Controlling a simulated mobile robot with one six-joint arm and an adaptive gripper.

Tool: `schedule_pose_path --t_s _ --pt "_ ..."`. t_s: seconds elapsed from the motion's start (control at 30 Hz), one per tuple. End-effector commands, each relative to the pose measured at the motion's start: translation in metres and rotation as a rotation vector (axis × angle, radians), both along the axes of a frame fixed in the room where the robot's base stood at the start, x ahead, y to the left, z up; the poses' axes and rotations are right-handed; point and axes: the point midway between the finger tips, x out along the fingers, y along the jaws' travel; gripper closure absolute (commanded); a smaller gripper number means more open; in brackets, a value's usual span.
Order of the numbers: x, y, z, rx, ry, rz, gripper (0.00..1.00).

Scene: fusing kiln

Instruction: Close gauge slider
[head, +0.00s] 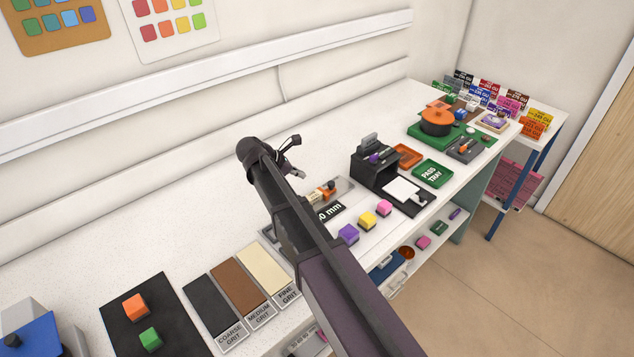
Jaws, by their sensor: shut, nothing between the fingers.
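The gauge (346,184) is a grey metal plate on the white bench, with a black label (329,212) ending in "0 mm". An orange piece with dark and tan parts (321,193) sits on the plate and looks like its slider. My arm covers the left part of the gauge, so I cannot tell how far the slider stands from its end. My gripper (296,172) is above and to the left of the orange piece, apart from it as far as I can see. It is shut and empty, seen small and partly from behind.
Purple, yellow and pink cubes (366,220) stand at the bench's front edge. Grit strips (236,289) and a black mat (177,303) with two blocks are to the left. A black stand (370,172) and the green pass tray (432,173) are to the right. The bench behind is clear.

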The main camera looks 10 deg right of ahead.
Motion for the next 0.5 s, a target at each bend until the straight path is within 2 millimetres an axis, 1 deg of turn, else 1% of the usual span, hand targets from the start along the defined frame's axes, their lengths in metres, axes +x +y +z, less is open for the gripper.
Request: schedule_pose_path --t_s 0.27,0.5 --pt "0.002 -0.008 -0.009 0.001 0.000 -0.002 1.00" --pt "0.007 -0.023 -0.026 0.001 0.000 -0.002 1.00"
